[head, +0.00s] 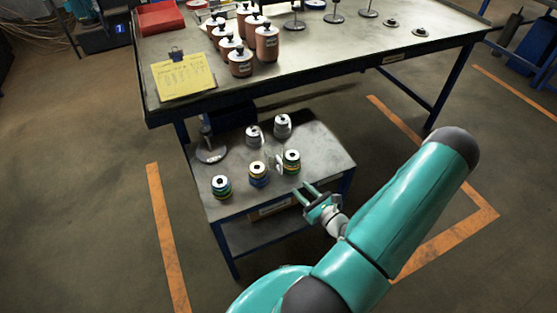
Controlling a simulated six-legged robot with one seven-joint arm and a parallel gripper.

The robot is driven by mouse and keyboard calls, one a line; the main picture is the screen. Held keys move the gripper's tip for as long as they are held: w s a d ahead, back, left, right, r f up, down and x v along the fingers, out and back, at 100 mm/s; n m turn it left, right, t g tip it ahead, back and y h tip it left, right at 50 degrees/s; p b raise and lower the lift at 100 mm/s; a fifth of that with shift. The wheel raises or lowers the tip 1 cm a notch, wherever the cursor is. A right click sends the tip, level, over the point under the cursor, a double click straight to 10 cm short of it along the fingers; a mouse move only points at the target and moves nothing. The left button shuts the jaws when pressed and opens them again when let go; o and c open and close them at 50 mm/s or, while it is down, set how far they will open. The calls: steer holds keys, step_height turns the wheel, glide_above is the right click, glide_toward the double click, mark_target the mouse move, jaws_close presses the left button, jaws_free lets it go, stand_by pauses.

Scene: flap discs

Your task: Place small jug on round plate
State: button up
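I cannot make out a clear small jug. A small pale, partly see-through shape (278,163) stands among the disc stacks on the low table; I cannot tell if it is the jug. A round grey plate-like base (211,155) with an upright post sits at the low table's back left; I cannot tell if it is the round plate. My gripper (303,187) is over the low table's right front part, in front of the stacks. Its two green fingers are apart, with nothing seen between them.
On the low table (235,207) stand disc stacks with green (221,187), yellow-blue (258,174) and green-yellow (291,162) edges, and grey stacks (282,126) behind. The workbench (320,57) behind holds brown canisters (267,42), a yellow clipboard (185,76) and several post stands.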

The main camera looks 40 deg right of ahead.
mark_target(281, 173)
steer(key=shift+m+h, duration=0.3)
steer(key=w, duration=0.4)
steer(key=w+d, duration=0.1)
steer(key=w, duration=0.8)
steer(key=shift+w+d+f, duration=0.15)
steer(key=shift+d+f, duration=0.2)
jaws_close()
